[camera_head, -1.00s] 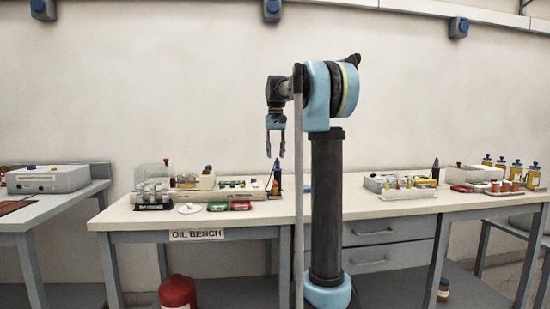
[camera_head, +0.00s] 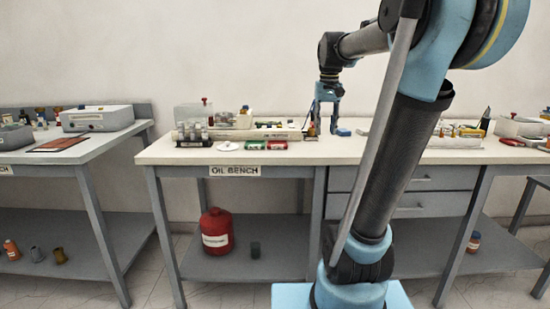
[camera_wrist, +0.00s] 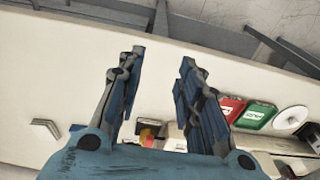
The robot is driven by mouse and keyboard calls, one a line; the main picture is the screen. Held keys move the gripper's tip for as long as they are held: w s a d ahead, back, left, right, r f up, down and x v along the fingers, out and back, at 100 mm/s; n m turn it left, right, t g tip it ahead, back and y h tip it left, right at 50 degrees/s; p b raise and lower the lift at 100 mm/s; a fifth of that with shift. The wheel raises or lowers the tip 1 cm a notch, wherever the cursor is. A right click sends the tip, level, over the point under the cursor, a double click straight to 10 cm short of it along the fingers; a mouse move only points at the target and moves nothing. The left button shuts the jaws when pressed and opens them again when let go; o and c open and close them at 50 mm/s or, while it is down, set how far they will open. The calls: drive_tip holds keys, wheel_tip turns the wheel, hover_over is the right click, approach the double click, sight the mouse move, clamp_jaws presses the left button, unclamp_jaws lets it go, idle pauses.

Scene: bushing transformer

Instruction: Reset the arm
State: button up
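My gripper (camera_head: 326,122) hangs fingers-down over the white top of the oil bench (camera_head: 170,152), just right of the row of small items in the head view. Nothing is held. My arm leans across the right half of the head view and hides part of the bench and drawers.
Red and green trays (camera_head: 277,145), a white dish (camera_head: 228,146) and a vial rack (camera_head: 192,140) sit left of my gripper. A red canister (camera_head: 216,232) stands on the lower shelf. Another bench (camera_head: 60,150) stands left. Small parts lie near the gripper base in the wrist view.

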drive_tip(key=s+d+f+t, duration=0.1)
drive_tip(key=s+f, duration=2.1)
drive_tip(key=f, duration=0.3)
drive_tip(key=shift+s+f, duration=0.35)
drive_tip(key=shift+f, duration=0.05)
